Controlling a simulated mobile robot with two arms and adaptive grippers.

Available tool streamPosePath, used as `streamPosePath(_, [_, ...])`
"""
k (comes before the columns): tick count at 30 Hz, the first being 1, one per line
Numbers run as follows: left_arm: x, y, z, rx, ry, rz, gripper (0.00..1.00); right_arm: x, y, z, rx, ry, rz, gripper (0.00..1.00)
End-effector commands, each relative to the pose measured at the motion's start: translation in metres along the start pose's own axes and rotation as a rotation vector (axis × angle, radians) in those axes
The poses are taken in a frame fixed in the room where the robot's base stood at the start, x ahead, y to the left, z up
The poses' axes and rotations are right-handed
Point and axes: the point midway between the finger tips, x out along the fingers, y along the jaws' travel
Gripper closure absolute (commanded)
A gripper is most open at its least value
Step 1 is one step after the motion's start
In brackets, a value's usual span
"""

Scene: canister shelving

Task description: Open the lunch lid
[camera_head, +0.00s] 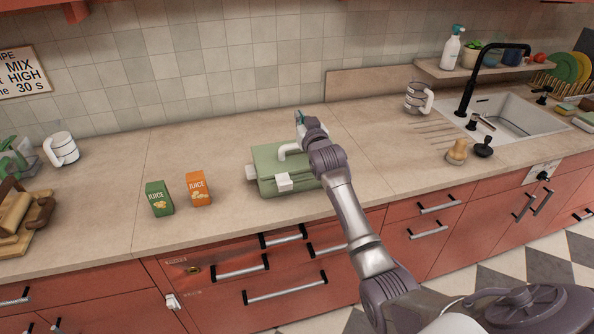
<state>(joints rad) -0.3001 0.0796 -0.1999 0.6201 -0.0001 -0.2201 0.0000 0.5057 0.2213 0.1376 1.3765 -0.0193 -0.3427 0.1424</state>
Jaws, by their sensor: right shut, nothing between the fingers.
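A green lunch box (268,186) with white latches and a white handle sits on the counter near the middle of the head view. Its lid (265,155) looks closed, lying flat on top. My right arm reaches in from the lower right across the box's right side. My right gripper (299,117) is at the far back edge of the box, over or just behind the lid. Its fingers are small here and look shut, with nothing between them. Whether they touch the lid cannot be told. The right part of the box is hidden behind my arm. My left gripper is not in view.
A green juice carton (159,199) and an orange one (198,189) stand left of the box. White mugs stand at the far left (62,149) and near the sink (417,98). Counter behind the box is clear.

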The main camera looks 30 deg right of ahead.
Motion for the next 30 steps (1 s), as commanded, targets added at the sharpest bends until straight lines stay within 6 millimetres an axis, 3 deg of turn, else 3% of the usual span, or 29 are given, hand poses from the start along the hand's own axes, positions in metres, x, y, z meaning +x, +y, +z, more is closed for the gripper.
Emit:
streamPosePath(12, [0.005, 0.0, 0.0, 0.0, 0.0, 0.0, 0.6, 0.021, 0.0, -0.013, 0.0, 0.001, 0.0, 1.0])
streamPosePath(30, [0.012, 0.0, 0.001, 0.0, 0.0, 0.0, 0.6, 0.031, 0.0, -0.014, 0.0, 0.002, 0.0, 1.0])
